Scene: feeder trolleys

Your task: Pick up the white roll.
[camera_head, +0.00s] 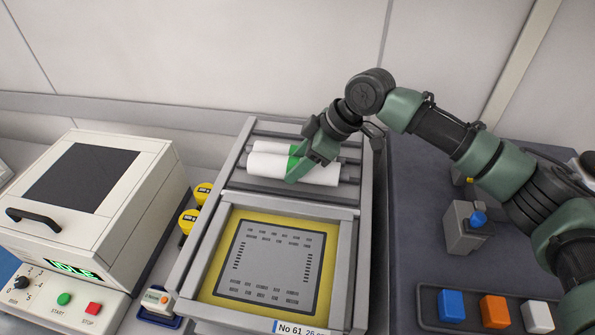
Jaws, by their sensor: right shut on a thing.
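The white roll (265,166) lies across the back part of a grey frame, with a dark shaft end showing at its right. A second white roll, or another part of it, shows just behind (272,147). My right gripper (300,164) reaches in from the right with green fingers and is shut on the white roll near its middle. The fingers hide part of the roll. I cannot tell whether the roll is clear of the frame. My left gripper is not in view.
The grey frame (231,180) holds a yellow-edged stencil plate (275,262) in front. A white machine (130,200) with a handle stands left. On the dark right surface are a grey box with a blue knob (467,228) and a tray of coloured blocks (432,308).

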